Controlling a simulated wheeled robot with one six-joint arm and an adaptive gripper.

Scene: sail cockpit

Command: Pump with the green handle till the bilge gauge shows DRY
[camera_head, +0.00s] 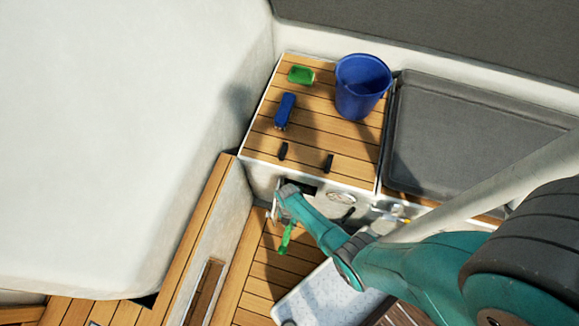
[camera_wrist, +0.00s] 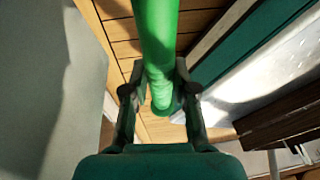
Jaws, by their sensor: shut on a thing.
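The green handle (camera_wrist: 158,40) runs between the fingers of my gripper (camera_wrist: 160,78), which is shut on it in the wrist view. Its rounded end lies between the fingers, towards the palm. In the head view, the handle (camera_head: 287,238) shows as a green bar below my wrist, in front of the white locker face. My arm hides part of it and where it joins the pump. A round pale gauge (camera_head: 341,197) sits on the locker face, right of my wrist. Its reading is too small to tell.
The teak locker top (camera_head: 320,140) holds a blue bucket (camera_head: 361,88), a green item (camera_head: 301,75) and a blue item (camera_head: 285,110). A grey cushion (camera_head: 455,135) lies to the right. A white wall stands close on the left. Slatted floor (camera_head: 262,293) shows below.

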